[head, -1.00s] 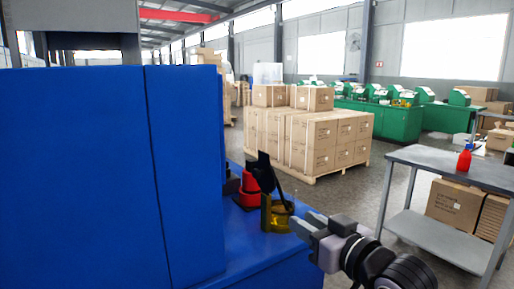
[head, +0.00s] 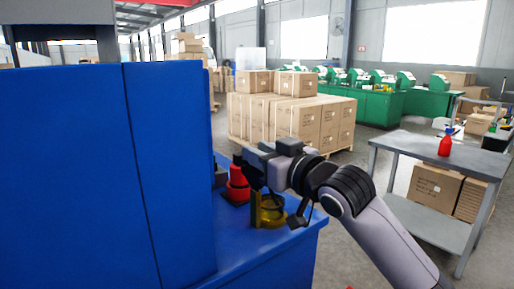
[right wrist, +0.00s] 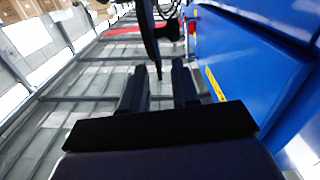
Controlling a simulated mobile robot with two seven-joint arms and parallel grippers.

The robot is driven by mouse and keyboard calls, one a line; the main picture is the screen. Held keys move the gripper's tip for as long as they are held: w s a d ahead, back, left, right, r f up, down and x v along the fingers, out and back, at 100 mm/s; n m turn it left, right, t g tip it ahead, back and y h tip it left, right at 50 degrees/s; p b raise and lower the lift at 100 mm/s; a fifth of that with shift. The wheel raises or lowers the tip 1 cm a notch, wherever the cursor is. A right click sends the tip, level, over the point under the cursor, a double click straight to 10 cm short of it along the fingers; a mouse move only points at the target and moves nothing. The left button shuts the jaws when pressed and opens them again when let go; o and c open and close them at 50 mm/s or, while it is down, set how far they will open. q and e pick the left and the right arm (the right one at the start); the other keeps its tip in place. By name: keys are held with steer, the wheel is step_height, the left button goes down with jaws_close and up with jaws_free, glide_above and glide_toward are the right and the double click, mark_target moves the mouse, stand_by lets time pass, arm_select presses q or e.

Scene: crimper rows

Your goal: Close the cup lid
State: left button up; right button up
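A yellow cup-like part (head: 268,212) stands on the blue machine's ledge in the head view. I cannot tell for sure which part is the cup lid; a dark upright flap stood above the yellow part earlier and is now mostly behind my gripper. My right gripper (head: 251,161) is just above the yellow part, pointing left. In the right wrist view its two fingers (right wrist: 158,90) are apart, with a thin dark piece (right wrist: 149,38) reaching between them. I cannot tell whether they touch it. My left gripper is not in view.
A red part (head: 238,186) stands just left of the yellow one. A tall blue cabinet (head: 70,180) fills the left side. A grey table (head: 415,148) with a red bottle (head: 446,146) stands right. Stacked cartons (head: 300,118) are behind.

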steer(key=shift+w+a, duration=0.35)
steer(key=shift+w, duration=0.1)
jaws_close()
stand_by(1.2)
